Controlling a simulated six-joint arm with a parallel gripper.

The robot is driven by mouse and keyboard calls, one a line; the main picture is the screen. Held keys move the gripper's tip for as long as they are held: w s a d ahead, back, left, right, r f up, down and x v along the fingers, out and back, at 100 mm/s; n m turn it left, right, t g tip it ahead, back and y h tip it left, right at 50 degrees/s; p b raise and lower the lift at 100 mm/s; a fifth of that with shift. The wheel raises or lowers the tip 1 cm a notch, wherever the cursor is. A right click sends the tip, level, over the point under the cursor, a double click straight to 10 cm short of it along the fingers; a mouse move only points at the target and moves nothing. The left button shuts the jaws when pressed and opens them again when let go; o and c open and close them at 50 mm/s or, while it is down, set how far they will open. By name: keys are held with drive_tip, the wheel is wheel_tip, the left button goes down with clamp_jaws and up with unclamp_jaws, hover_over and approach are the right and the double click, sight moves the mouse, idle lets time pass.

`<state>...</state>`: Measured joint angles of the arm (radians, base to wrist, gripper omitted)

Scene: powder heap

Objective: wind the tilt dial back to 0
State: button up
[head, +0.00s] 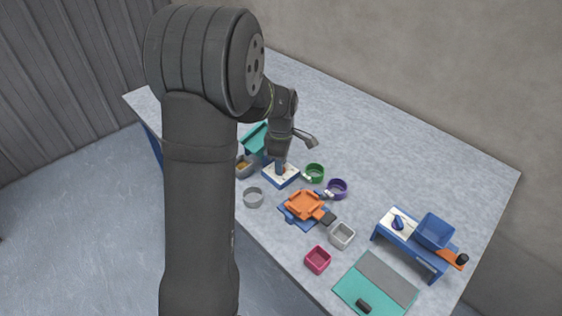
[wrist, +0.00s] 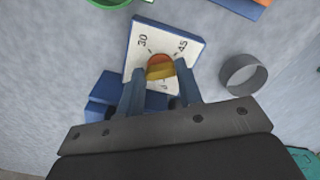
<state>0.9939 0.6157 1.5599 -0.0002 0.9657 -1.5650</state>
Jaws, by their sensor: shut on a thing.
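The tilt dial is a small orange and yellow knob (wrist: 160,66) on a white plate (wrist: 187,42) with a blue edge, in the middle of the wrist view. The marks 30 and 45 show on the plate; another mark nearer my jaws is partly hidden. My gripper (wrist: 160,82) is shut on the knob, with one blue finger at each side. I cannot tell which mark the knob points to. In the head view my gripper (head: 280,163) reaches down onto the white and blue dial block (head: 288,181), and the knob is hidden there.
A grey ring (head: 253,198), a green ring (head: 315,172) and a purple ring (head: 337,188) stand close around the block. An orange tray (head: 303,205) lies in front. A blue machine (head: 420,235) stands at the right. The table's back right is clear.

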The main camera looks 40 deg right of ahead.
drive_tip(key=o, duration=1)
wheel_tip(320, 180, up, 17)
drive_tip(key=shift+r, duration=0.2)
